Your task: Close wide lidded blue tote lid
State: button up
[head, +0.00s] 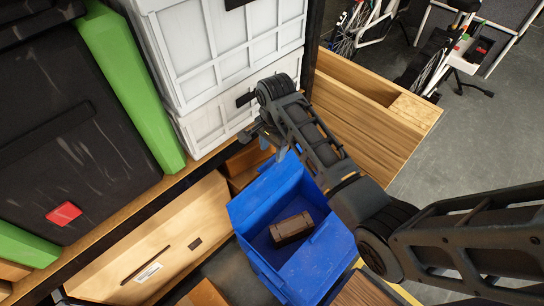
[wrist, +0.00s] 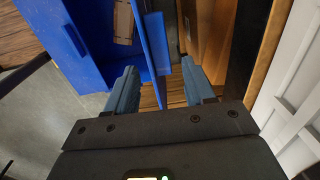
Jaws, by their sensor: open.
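The blue tote (head: 328,262) stands low in the middle of the head view, open at the top, with a brown box (head: 292,228) inside. Its raised blue lid panel (head: 262,192) stands up on the side towards the shelf. In the wrist view the tote (wrist: 88,40) is at upper left, and the blue panel (wrist: 154,45) rises between my two fingers. My gripper (wrist: 159,68) is open, with a finger on either side of the panel's edge. I cannot tell whether either finger touches it. In the head view my gripper (head: 262,132) is above the panel, its fingertips partly hidden.
White crates (head: 220,50) are stacked close behind my gripper. A wooden box (head: 150,240) lies left of the tote, and a wooden crate (head: 375,125) stands to the right. A black case with green edges (head: 75,140) fills the left. Grey floor (head: 480,120) is open at right.

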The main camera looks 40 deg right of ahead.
aim_at(272, 161)
jog(key=shift+w+f, duration=0.1)
jog(key=shift+f, duration=2.25)
grip_shut()
